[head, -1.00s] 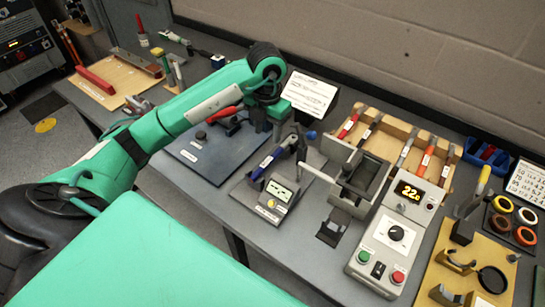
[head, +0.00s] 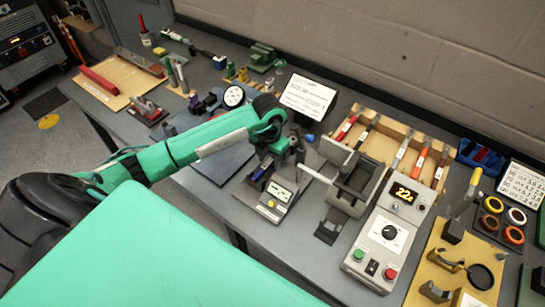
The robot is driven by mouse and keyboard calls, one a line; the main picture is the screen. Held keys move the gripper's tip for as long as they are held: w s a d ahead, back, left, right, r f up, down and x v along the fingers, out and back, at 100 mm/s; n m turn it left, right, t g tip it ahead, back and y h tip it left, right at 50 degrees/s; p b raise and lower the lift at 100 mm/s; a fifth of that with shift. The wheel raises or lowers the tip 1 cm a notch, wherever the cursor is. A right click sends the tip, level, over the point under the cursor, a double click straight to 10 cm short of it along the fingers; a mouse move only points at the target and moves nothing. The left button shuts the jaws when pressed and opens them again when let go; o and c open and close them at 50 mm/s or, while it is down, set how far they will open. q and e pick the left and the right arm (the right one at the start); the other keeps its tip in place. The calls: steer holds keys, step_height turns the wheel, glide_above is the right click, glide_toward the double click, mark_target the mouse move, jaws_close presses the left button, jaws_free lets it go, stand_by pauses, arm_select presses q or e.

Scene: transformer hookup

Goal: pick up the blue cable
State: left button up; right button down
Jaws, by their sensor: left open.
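The blue cable (head: 262,169) has a short blue body with a pale band. My left gripper (head: 283,150) points down at the end of the green arm, just above and behind the upper end of the cable. It is open. My wrist hides part of that end, and I cannot tell whether the fingers touch it. My right gripper is not in view.
A grey clamp-like fixture (head: 352,186) stands right of the meter, with a control box (head: 386,240) beyond it. A wooden rack (head: 375,147) holds several coloured handles behind. A white sign (head: 307,96) stands behind my gripper. A dark blue board (head: 222,163) lies left.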

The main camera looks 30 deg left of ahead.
arm_select(q)
steer(key=shift+c, duration=0.4)
jaws_close()
steer(key=shift+r, duration=0.1)
